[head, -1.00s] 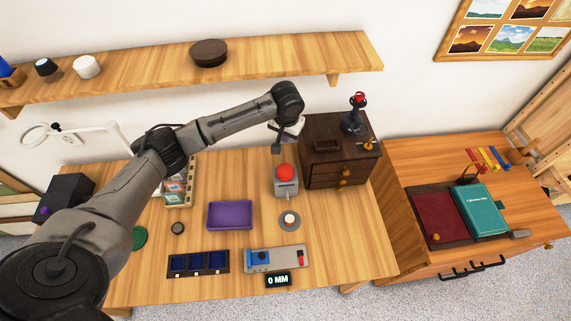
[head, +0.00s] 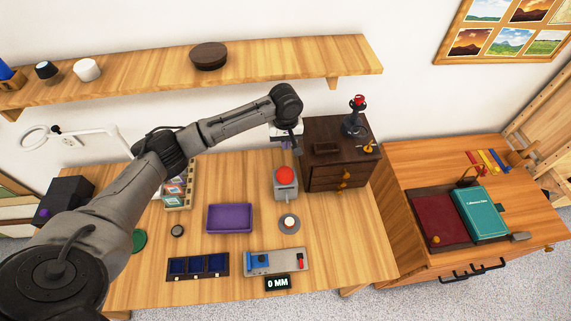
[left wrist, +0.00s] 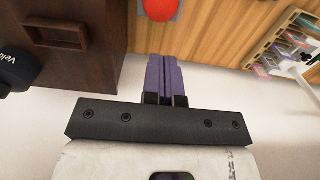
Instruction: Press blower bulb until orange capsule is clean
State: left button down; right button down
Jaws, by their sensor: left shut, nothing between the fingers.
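A red bulb (head: 285,174) sits on top of a grey box (head: 286,190) on the wooden table, and it also shows at the top of the left wrist view (left wrist: 160,8). A small pale round piece (head: 289,222) with a hint of orange sits on a grey disc in front of the box; it may be the capsule, and its dirt is too small to tell. My left gripper (left wrist: 165,62) is shut and empty, its purple fingers together, pointing toward the bulb but apart from it. In the head view my wrist partly hides it, behind the bulb. My right gripper is not in view.
A dark drawer cabinet (head: 338,180) stands close right of the bulb. A purple tray (head: 230,218), a blue-lined case (head: 198,265) and a grey gauge (head: 277,262) reading "0 MM" lie nearer. A shelf (head: 240,69) spans the wall above.

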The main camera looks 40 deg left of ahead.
aim_at(285, 172)
pick_arm(q)
notch_tip(285, 172, down, 12)
jog(key=shift+f+b, duration=0.2)
jog(key=shift+b, duration=0.15)
jog(key=shift+f, duration=0.75)
